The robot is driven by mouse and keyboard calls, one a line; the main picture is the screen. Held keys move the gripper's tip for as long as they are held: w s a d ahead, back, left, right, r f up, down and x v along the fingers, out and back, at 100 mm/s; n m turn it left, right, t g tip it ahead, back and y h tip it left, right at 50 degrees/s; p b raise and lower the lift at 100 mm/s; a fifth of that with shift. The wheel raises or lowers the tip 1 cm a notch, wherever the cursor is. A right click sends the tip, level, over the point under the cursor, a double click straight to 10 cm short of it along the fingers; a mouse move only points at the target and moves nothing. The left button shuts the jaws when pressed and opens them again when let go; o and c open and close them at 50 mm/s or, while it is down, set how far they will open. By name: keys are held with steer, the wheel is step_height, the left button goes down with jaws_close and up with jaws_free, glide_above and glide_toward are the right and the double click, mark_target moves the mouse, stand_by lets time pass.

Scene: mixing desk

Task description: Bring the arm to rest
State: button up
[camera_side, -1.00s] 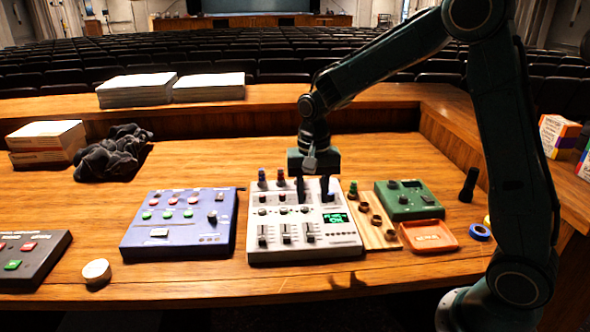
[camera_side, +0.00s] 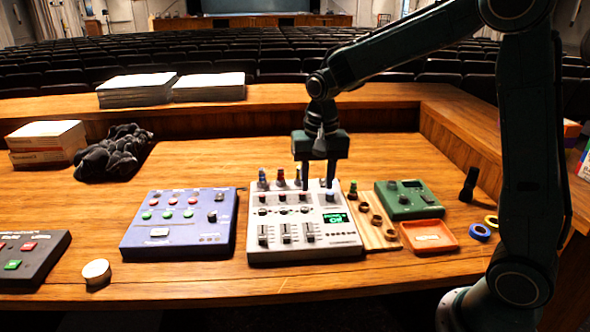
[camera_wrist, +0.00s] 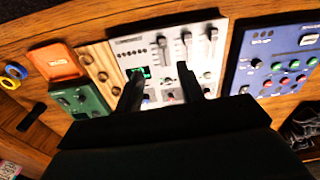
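My gripper (camera_side: 317,185) is above the back part of the white mixer (camera_side: 285,240), with its two fingers pointing down and apart. In the wrist view my gripper (camera_wrist: 157,82) shows its two dark fingers spread over the mixer (camera_wrist: 165,50), with nothing held between them. The mixer has knobs along its back, faders at the front and a lit green display (camera_side: 336,218). Whether the fingertips touch the mixer is hard to tell.
A blue-purple panel (camera_side: 180,235) lies left of the mixer. A dark cloth (camera_side: 112,153) and boxes (camera_side: 45,143) are at the back left.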

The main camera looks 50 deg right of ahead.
steer(key=s+a+r+n+t, duration=0.1)
steer(key=s+r+n, duration=0.3)
steer(key=s, duration=0.7)
steer(key=s+a+r+n+t, duration=0.1)
steer(key=s+r+n+t, duration=0.3)
steer(key=s, duration=0.6)
steer(key=shift+s+a+r, duration=0.25)
steer(key=shift+s+r, duration=0.15)
steer(key=shift+r, duration=0.05)
stand_by(1.1)
